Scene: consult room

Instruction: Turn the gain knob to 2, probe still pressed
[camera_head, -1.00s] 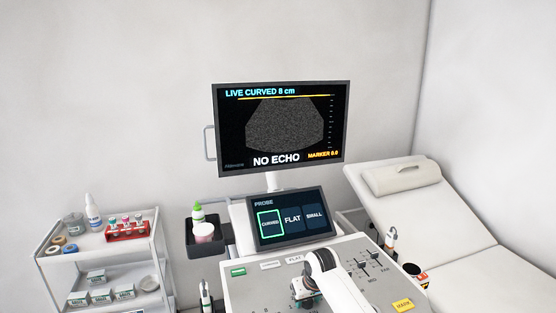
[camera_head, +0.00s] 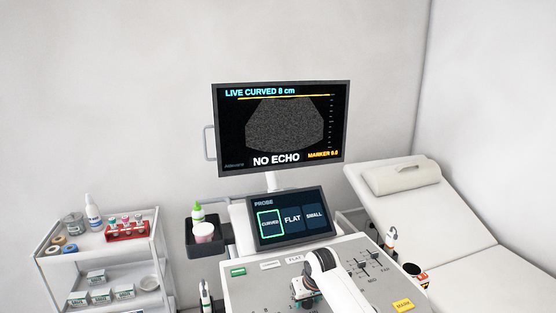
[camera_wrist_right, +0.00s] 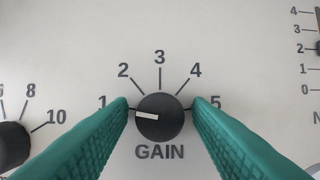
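The black gain knob (camera_wrist_right: 163,128) sits on the pale console panel (camera_wrist_right: 235,60) in the right wrist view. Its white pointer is turned to the left, toward the 1; the 2 is at its upper left. My right gripper (camera_wrist_right: 160,104) has its two green fingers on either side of the knob, with a narrow gap visible on each side. In the head view my right gripper (camera_head: 307,297) is low over the console, and the arm hides the knob. My left gripper is out of view, and no pressed probe can be seen.
The monitor (camera_head: 345,130) reads LIVE CURVED 8 cm and NO ECHO. The touch screen (camera_head: 292,238) has CURVED outlined in green. Sliders (camera_head: 372,256) stand right of my arm. Another knob (camera_wrist_right: 12,143) is left of the gain knob. A supply cart (camera_head: 105,248) stands left, a couch (camera_head: 425,215) right.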

